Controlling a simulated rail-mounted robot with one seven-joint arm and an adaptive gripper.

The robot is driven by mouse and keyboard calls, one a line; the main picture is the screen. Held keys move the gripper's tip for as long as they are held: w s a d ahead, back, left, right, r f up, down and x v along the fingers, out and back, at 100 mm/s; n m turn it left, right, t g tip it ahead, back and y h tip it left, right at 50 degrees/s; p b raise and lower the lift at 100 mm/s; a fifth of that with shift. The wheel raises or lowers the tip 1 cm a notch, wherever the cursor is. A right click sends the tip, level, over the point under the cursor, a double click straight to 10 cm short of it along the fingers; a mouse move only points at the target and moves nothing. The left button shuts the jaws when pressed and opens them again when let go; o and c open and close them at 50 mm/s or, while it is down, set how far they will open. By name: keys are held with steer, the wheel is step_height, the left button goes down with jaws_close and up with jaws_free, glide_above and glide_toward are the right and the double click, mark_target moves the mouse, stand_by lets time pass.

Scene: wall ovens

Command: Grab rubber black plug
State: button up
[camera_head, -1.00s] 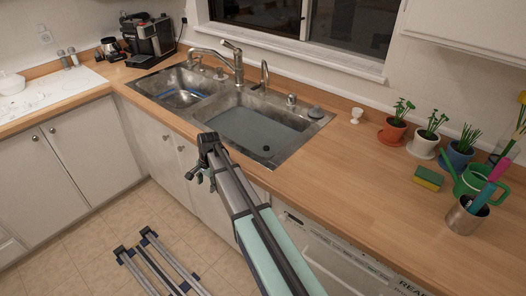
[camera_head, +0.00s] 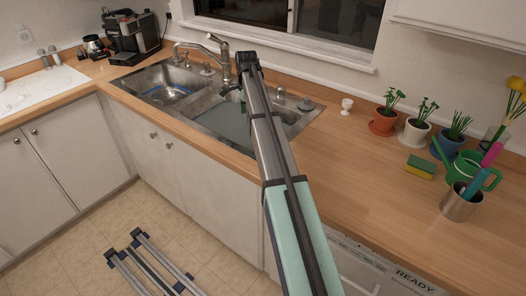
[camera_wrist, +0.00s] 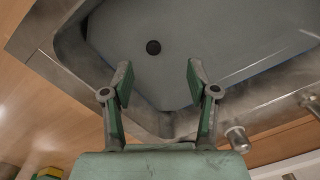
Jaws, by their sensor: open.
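A small round black plug (camera_wrist: 153,47) shows in the wrist view on the grey floor of the large right sink basin (camera_wrist: 240,45). In the head view my arm hides the plug. My gripper (camera_wrist: 160,75) is open and empty, with its green-padded fingers apart. In the wrist view the plug appears beyond the fingertips, a little left of the midline between them. In the head view my gripper (camera_head: 241,98) hangs over the sink, partly hidden by my arm.
A faucet (camera_head: 222,56) stands behind the sink. A grey domed piece (camera_head: 305,104) sits at its back right corner. Potted plants (camera_head: 417,129), a sponge (camera_head: 420,167) and a metal cup (camera_head: 460,202) stand on the right counter.

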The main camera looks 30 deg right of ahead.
steer(key=shift+m+g, duration=0.3)
steer(key=shift+m, duration=0.2)
steer(key=d+f+p, duration=0.1)
steer(key=f, duration=0.2)
steer(key=d+f+p, duration=0.1)
steer(key=f, duration=0.3)
steer(key=s+d+f+p, duration=0.1)
steer(key=f, duration=0.2)
steer(key=shift+s+d+f, duration=0.1)
steer(key=shift+d+f, duration=0.1)
steer(key=shift+d, duration=0.2)
steer(key=shift+f+p, duration=1.1)
steer(key=shift+f, duration=1.95)
jaws_close()
